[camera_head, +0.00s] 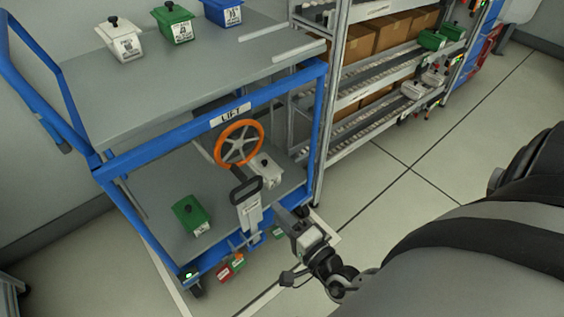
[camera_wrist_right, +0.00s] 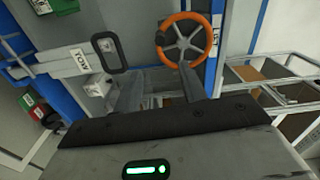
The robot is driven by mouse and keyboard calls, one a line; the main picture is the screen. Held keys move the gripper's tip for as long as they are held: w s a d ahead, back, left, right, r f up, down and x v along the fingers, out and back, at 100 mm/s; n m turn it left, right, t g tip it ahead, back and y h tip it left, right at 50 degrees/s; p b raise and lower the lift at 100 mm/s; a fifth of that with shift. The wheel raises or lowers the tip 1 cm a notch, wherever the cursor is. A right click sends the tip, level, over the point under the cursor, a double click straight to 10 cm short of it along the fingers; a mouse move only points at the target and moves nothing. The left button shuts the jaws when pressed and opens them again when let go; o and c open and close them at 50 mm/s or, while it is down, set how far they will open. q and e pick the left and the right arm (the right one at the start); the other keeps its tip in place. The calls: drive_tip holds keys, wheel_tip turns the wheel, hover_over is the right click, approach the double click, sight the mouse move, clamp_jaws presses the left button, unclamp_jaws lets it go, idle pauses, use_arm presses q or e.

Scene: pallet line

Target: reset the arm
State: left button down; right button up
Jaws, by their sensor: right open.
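My right gripper (camera_head: 293,221) is low in front of the blue cart, just right of a grey upright handle with a black loop grip (camera_head: 246,190). Its jaws are open and I see nothing held between them. My left arm and gripper are out of view.
The blue cart (camera_head: 150,158) has a "LIFT" label, green, white and blue lidded boxes on top, and green and white boxes on its lower deck. A shelf rack (camera_head: 345,100) with cartons stands behind to the right. The floor (camera_head: 400,190) is clear right.

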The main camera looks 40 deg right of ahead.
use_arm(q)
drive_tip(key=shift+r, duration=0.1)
